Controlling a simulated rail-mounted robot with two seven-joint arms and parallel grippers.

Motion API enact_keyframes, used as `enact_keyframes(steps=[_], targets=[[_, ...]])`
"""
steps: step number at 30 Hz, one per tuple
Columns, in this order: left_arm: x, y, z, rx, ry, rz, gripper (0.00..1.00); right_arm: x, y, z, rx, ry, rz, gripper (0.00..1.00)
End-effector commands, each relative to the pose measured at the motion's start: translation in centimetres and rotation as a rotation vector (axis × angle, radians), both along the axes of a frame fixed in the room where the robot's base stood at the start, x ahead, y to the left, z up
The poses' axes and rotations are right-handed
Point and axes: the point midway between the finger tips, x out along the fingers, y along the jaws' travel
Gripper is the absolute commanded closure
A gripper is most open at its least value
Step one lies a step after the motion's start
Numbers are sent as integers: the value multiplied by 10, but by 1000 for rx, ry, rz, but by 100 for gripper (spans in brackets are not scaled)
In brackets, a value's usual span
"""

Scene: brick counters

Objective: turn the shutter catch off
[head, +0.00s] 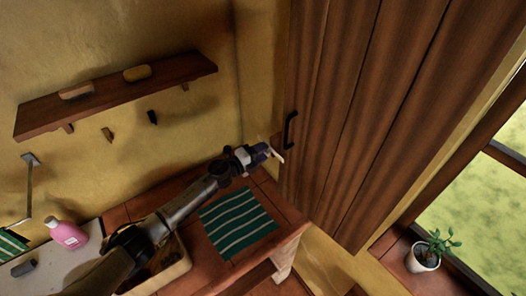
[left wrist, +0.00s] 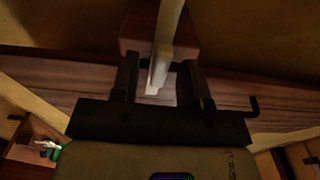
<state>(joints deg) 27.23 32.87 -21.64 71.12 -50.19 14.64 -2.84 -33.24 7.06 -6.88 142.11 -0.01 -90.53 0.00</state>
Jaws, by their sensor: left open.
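The wooden shutter (head: 345,110) stands at the right of the head view, with a black handle (head: 289,130) near its left edge. The catch shows as a pale lever (head: 279,154) beside that edge. In the left wrist view the pale lever (left wrist: 164,50) runs down from a reddish-brown block (left wrist: 190,38). My left gripper (head: 268,152) is at the lever, its jaws (left wrist: 160,82) open. The lever's lower end shows between the two dark fingers; I cannot tell whether either finger touches it. My right gripper is in neither view.
A tiled counter (head: 290,232) with a striped green cloth (head: 238,220) lies below my left arm. A pink bottle (head: 67,234) stands at the left. A wall shelf (head: 105,92) is above. A potted plant (head: 425,258) stands by the window at the right.

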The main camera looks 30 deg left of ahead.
Motion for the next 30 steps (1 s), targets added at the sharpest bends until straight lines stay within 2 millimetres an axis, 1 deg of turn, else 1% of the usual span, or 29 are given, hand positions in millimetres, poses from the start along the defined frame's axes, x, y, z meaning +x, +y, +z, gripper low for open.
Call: enact_keyframes(steps=[4,14,26,27,30], targets=[[5,-2,0,0,0,-1,58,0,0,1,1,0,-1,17],[6,-3,0,0,0,-1,59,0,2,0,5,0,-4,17],[6,-3,0,0,0,-1,98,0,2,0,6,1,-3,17],[6,-3,0,0,0,0,100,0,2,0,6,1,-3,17],[6,-3,0,0,0,0,100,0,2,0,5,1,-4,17]])
